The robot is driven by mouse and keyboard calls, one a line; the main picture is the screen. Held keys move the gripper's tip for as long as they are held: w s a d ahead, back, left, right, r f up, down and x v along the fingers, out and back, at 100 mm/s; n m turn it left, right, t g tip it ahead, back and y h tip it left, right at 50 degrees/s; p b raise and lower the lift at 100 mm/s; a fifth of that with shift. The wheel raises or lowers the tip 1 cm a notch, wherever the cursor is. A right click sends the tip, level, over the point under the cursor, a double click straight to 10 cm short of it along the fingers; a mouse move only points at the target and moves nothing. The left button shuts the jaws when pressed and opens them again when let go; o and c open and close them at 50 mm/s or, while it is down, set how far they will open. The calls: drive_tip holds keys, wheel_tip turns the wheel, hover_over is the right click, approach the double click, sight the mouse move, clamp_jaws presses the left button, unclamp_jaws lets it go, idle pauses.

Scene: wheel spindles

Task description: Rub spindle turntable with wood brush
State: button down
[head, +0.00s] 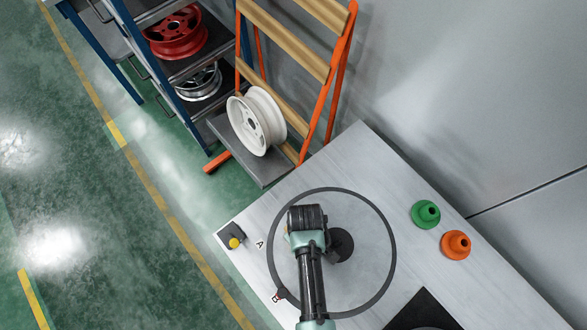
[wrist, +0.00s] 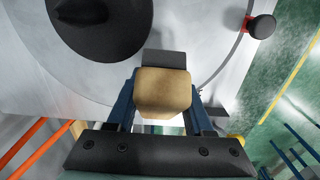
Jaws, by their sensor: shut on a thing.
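The spindle turntable (head: 375,284) is a pale round plate with a dark ring on the bench top. Its black hub (head: 341,244) shows beside my arm, and also at the upper left of the wrist view (wrist: 98,28). In the wrist view, my gripper (wrist: 163,94) has its blue fingers shut on the wood brush (wrist: 163,93), a light wooden block with a dark grey part beyond it. The brush is over the turntable surface near the hub. I cannot tell whether it touches the surface.
A green cone (head: 425,214) and an orange cone (head: 456,245) stand right of the turntable. A yellow button box (head: 235,240) sits at the bench's left corner. A black knob (wrist: 261,26) is at the ring's edge. A white wheel (head: 257,121) rests on the orange rack behind.

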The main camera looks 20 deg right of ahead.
drive_tip(key=shift+s+d, duration=0.25)
drive_tip(key=shift+d, duration=0.2)
drive_tip(key=shift+s+a+r+p, duration=0.15)
drive_tip(key=shift+s+a+p, duration=0.2)
drive_tip(key=shift+s+p, duration=0.3)
hover_over(279, 252)
drive_tip(key=w, duration=0.1)
drive_tip(key=shift+w+d+r, duration=0.15)
drive_tip(key=shift+w+d, duration=0.05)
drive_tip(key=shift+d, duration=0.1)
drive_tip(key=shift+s+a+r+p, duration=0.2)
drive_tip(key=shift+s+a+p, duration=0.15)
drive_tip(key=shift+s+p, duration=0.45)
drive_tip(key=shift+s+d+r+p, duration=0.1)
drive_tip(key=shift+s+d+p, duration=0.3)
drive_tip(key=shift+d, duration=0.65)
drive_tip(key=shift+s+d+f+p, duration=0.1)
drive_tip(key=shift+s+d+p, duration=0.3)
drive_tip(key=shift+d, duration=0.7)
drive_tip(key=shift+s+d+r+p, duration=0.15)
drive_tip(key=shift+s+d, duration=0.4)
drive_tip(key=shift+d, duration=0.5)
wheel_tip(279, 252, up, 3)
drive_tip(key=shift+f+p, duration=0.15)
drive_tip(key=shift+p, duration=1.05)
drive_tip(key=shift+r, duration=1.65)
